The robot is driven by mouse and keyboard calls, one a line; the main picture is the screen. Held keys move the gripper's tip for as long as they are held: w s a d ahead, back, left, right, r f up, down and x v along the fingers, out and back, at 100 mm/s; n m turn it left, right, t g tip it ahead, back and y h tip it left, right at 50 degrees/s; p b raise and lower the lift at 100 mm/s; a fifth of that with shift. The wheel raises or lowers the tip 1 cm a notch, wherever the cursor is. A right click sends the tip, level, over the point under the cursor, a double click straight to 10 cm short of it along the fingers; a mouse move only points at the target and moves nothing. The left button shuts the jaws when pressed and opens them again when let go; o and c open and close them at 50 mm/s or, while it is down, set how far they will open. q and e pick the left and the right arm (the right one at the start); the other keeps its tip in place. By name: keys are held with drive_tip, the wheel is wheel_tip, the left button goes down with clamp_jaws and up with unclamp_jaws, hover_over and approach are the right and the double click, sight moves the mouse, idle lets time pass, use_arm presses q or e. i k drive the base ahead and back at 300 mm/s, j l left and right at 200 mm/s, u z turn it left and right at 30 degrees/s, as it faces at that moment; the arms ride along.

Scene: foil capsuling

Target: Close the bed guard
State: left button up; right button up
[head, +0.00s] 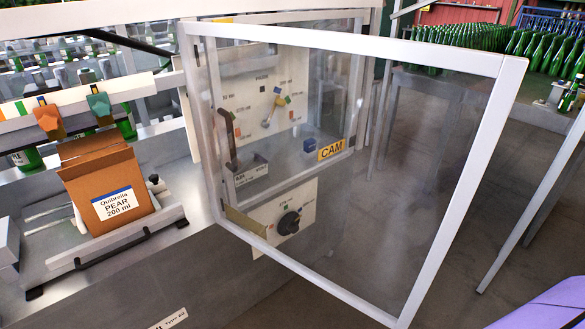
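A large clear panel in a pale metal frame (455,170) stands swung out from the machine, with its near edge toward me. No label naming it as the bed guard is readable. A smaller framed clear panel (345,100) shows behind it, with a yellow CAM label (331,149) near its lower edge. A black bar handle (115,255) runs along the front of the machine bed, below a brown carton (108,190) marked Quibrella PEAR 200 ml. Neither of my grippers is in view.
Behind the clear panel are a control plate with a black knob (289,222) and a small blue block (309,146). Orange and teal clips (100,104) sit on a rail at left. Green bottles (450,50) crowd the back right.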

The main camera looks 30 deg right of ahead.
sight(508, 71)
drive_tip(key=l+u, duration=0.45)
drive_tip(key=l, duration=0.6)
drive_tip(key=l+u, duration=0.45)
drive_tip(key=l, duration=0.45)
drive_tip(key=k, duration=0.1)
